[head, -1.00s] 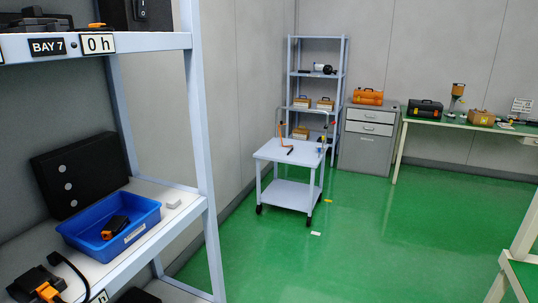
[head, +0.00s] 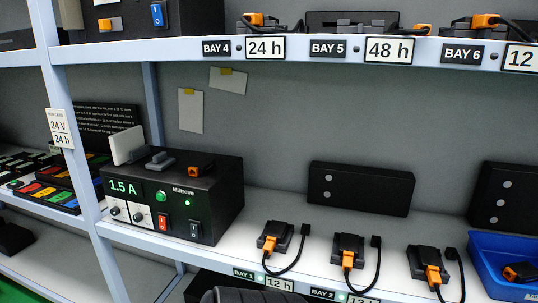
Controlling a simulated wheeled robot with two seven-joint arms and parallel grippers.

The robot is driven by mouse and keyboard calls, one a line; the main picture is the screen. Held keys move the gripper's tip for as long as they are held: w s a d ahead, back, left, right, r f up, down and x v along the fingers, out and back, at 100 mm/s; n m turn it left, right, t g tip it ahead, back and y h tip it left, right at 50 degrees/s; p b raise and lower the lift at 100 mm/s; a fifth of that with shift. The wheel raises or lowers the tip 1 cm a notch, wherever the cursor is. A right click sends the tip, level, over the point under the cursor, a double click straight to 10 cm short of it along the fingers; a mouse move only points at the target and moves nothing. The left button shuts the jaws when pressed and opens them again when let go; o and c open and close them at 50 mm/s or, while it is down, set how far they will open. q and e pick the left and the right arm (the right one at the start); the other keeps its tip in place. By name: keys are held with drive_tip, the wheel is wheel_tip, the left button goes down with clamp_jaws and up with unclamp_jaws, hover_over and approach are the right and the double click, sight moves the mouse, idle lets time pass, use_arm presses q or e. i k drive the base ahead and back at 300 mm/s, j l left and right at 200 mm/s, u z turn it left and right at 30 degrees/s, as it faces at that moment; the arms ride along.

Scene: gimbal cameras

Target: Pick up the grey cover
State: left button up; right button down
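No piece is clearly identifiable as the grey cover. A small dark grey piece (head: 160,162) lies on top of the black power unit (head: 180,197), which reads 1.5 A. A pale grey-white plate (head: 128,146) stands tilted at the unit's left top edge. I cannot tell whether either is the cover. Neither of my grippers is in view.
The unit stands on a shelf (head: 320,228) with several black-and-orange devices (head: 274,237) with cables. A blue tray (head: 495,270) is at the right, and black boxes (head: 360,188) are behind. An upper shelf (head: 200,50) overhangs. A post (head: 75,160) stands left.

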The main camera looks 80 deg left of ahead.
sight(160, 161)
drive_tip(key=u, duration=3.3)
drive_tip(key=i+l, duration=0.1)
drive_tip(key=l, duration=0.15)
